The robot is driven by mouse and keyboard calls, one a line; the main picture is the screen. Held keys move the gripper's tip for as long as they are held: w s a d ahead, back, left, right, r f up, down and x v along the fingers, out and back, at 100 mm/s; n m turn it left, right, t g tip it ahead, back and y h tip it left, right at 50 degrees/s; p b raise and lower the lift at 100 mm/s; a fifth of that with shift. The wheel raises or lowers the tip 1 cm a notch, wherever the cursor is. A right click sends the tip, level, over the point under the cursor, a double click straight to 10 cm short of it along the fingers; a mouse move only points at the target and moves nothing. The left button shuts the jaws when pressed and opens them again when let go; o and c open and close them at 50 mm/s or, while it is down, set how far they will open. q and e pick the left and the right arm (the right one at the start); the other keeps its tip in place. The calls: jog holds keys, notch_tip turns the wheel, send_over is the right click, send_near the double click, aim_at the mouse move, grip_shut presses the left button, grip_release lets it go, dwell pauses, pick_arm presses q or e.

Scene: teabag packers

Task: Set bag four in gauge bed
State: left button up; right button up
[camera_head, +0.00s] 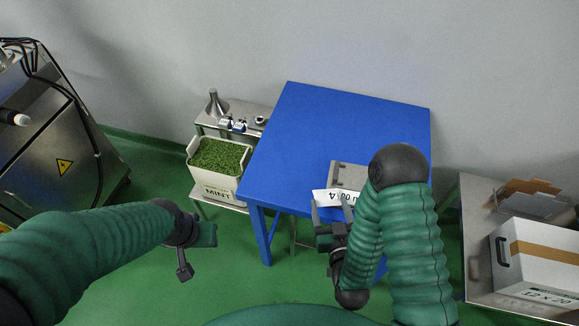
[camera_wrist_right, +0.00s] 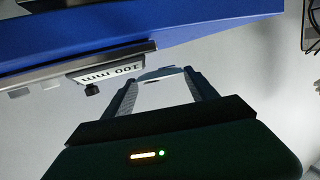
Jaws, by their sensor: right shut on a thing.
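The grey metal gauge bed (camera_head: 346,175) lies near the front right edge of the blue table, partly behind my right arm. Its white "100 mm" plate (camera_wrist_right: 105,72) shows in the right wrist view at the table edge. My right gripper (camera_head: 333,206) is just in front of the gauge, shut on a pale, thin bag (camera_wrist_right: 160,74), which shows between its fingertips in the wrist view. The bag's number cannot be read, and most of the bag is hidden. My left gripper (camera_head: 192,248) hangs open and empty over the green floor.
The blue table (camera_head: 320,125) is mostly clear. A mint crate (camera_head: 217,189) stands on a low shelf at its left. A metal bench at the right holds a white box (camera_head: 535,262) and cardboard (camera_head: 527,197). A steel machine (camera_head: 55,145) stands far left.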

jog(key=shift+w+a+f+b, duration=0.15)
jog(key=shift+w+f+b, duration=0.1)
jog(key=shift+b, duration=0.1)
jog(key=w+a+b, duration=0.1)
jog(key=a+b, duration=0.1)
jog(key=b, duration=0.1)
jog(key=w+a+f+b, duration=0.1)
jog(key=w+b, duration=0.1)
jog(key=b, duration=0.1)
jog(key=shift+w+a+b, duration=0.3)
jog(key=shift+a+b, duration=0.05)
jog(key=shift+a, duration=0.05)
jog(key=shift+w+a+r+p, duration=0.5)
jog(key=shift+w+a+p, duration=0.2)
jog(key=shift+w+a, duration=0.05)
send_over(288, 185)
jog(key=shift+w+a+f, duration=0.15)
jog(key=shift+w+f, duration=0.1)
jog(key=shift+f, duration=0.25)
notch_tip(288, 185, down, 2)
jog(key=shift+s+f, duration=0.15)
jog(key=shift+f, duration=0.6)
jog(key=o, duration=1.3)
